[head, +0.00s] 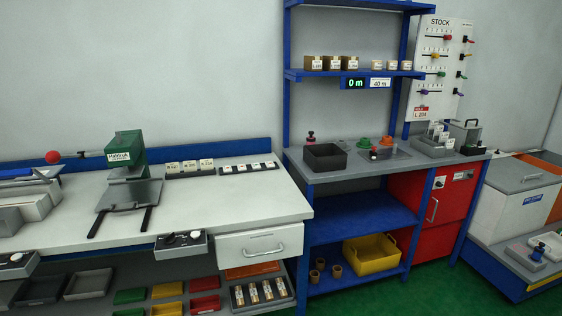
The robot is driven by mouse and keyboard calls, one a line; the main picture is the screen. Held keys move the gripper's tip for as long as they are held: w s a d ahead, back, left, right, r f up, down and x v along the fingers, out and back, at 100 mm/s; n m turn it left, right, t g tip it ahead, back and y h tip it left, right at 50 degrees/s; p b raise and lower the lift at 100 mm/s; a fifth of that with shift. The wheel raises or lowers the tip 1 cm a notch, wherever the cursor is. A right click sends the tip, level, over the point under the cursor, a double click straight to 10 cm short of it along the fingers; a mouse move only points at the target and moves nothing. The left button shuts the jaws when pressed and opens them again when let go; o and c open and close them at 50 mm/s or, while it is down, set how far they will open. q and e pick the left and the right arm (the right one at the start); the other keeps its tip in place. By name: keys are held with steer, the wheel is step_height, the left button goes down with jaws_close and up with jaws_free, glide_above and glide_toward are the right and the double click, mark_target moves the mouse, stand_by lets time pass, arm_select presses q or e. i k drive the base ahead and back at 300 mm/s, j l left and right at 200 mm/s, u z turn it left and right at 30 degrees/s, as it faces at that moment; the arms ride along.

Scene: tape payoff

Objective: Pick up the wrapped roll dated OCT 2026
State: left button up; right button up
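On the upper blue shelf stand three brown blocks with pale labels: a left one (314,63), a middle one (332,63) and a right one (349,63). To their right are three smaller, paler labelled pieces, among them one at the left (377,66) and one at the right (405,66). Any of these could be wrapped rolls, but the print is too small to read, so I cannot tell which is dated OCT 2026. Neither of my grippers is in view.
A green press (125,160) stands on the left bench (240,205). A dark box (325,158) and green items sit on the grey counter (345,178). A display (356,84) reads 0 m. A yellow bin (371,255) and brown rings (319,264) are below.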

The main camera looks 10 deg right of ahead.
mark_target(391, 65)
steer(key=i+l+z, duration=0.15)
steer(key=i+z, duration=0.6)
steer(key=i+j+z, duration=0.1)
steer(key=i+z, duration=0.25)
steer(key=i, duration=0.2)
steer(key=i+l+u, duration=0.15)
steer(key=i+l, duration=0.15)
steer(key=i+l+u, duration=0.1)
steer(key=i+l, duration=0.15)
steer(key=l, duration=0.15)
steer(key=i+l+u, duration=0.3)
steer(key=i+l, duration=0.2)
steer(key=l, duration=0.3)
steer(key=i+l+u, duration=0.1)
steer(key=l+u, duration=0.3)
steer(key=l, duration=0.6)
steer(key=l+u, duration=0.4)
steer(key=l, duration=0.55)
steer(key=k, duration=0.05)
